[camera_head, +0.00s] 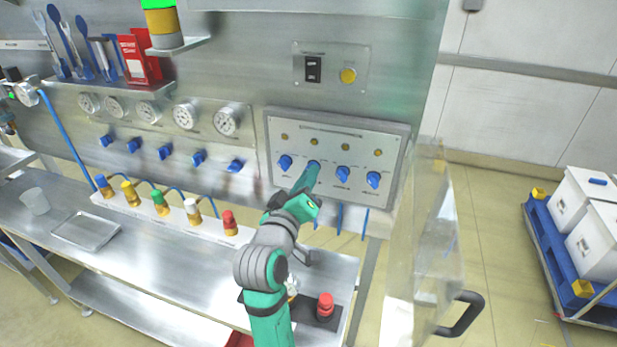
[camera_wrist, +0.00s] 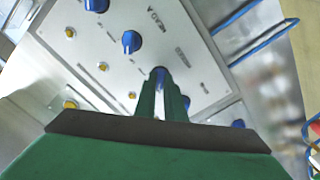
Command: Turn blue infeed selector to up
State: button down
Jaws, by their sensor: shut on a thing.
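A light grey panel (camera_head: 334,143) on the steel wall carries a row of blue selector knobs. In the head view my gripper (camera_head: 311,169) reaches the second knob from the left, a blue selector (camera_head: 314,163). In the wrist view my fingers (camera_wrist: 163,92) are shut on this blue selector (camera_wrist: 158,72), whose top shows beyond the fingertips. Its pointing direction is mostly hidden by the fingers. The other knobs are free: the leftmost (camera_head: 285,162), the third (camera_head: 343,174) and the rightmost (camera_head: 374,180). I cannot read which label belongs to the held knob.
Small yellow lamps (camera_head: 346,147) sit above the knobs. A clear guard with a black handle (camera_head: 462,313) stands right of the panel. Blue hoses (camera_head: 339,218) hang below it. Gauges (camera_head: 184,116) and blue valves (camera_head: 165,153) are to the left, above a steel bench (camera_head: 190,255).

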jog(key=shift+d+f, duration=0.1)
jog(key=shift+f, duration=0.05)
dwell(0.3)
jog(key=c, duration=1.9)
grip_release()
jog(key=shift+c, duration=0.2)
jog(key=shift+o, duration=0.5)
jog(key=v, duration=1.1)
jog(key=shift+w, duration=0.15)
